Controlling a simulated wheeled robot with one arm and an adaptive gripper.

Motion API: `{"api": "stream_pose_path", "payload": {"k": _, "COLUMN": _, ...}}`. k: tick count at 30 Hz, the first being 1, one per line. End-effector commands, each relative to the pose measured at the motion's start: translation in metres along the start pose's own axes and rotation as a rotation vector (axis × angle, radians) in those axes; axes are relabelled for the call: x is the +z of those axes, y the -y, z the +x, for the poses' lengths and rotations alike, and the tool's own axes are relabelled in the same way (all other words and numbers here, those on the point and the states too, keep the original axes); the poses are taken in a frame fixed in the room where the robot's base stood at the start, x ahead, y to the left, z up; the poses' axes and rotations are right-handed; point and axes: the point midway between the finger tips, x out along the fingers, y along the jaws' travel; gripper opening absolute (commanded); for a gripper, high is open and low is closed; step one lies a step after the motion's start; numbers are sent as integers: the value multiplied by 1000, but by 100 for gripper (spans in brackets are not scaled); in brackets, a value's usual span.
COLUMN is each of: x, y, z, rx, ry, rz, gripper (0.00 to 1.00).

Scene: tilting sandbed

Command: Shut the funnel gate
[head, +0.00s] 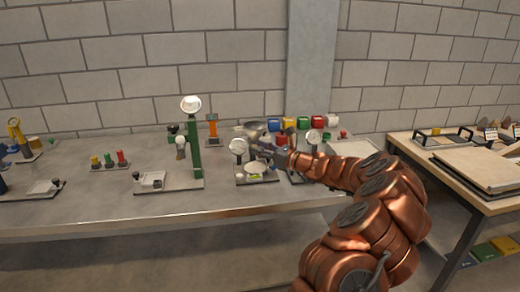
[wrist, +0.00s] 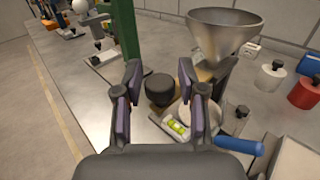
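The metal funnel (wrist: 225,32) stands at the upper right of the wrist view, its wide mouth up. In the head view the funnel (head: 255,130) is small and partly behind my gripper (head: 277,152). In the wrist view my gripper (wrist: 160,73) is open, with a clear gap between its fingers. A round black knob (wrist: 160,86) shows between and beyond the fingers; I cannot tell whether they touch it. A blue handle (wrist: 238,145) lies right of the right finger. I cannot tell which part is the gate; the funnel's lower end is hidden.
A pale dish (wrist: 200,115) and a green-yellow level vial (wrist: 177,127) sit close behind the right finger. A green post (head: 196,145) stands left of the funnel. White (wrist: 270,76) and red (wrist: 305,92) canisters stand right. The front bench strip is clear.

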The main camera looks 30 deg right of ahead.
Motion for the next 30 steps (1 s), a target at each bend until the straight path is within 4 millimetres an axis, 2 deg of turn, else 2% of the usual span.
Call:
{"api": "stream_pose_path", "payload": {"k": 2, "x": 0, "y": 0, "z": 0, "rx": 0, "ry": 0, "rz": 0, "gripper": 29}}
{"api": "stream_pose_path", "payload": {"k": 10, "x": 0, "y": 0, "z": 0, "rx": 0, "ry": 0, "rz": 0, "gripper": 0}}
{"api": "stream_pose_path", "payload": {"k": 23, "x": 0, "y": 1, "z": 0, "rx": -1, "ry": 0, "rz": 0, "gripper": 0}}
{"api": "stream_pose_path", "payload": {"k": 30, "x": 0, "y": 12, "z": 9, "rx": -4, "ry": -3, "rz": 1, "gripper": 0}}
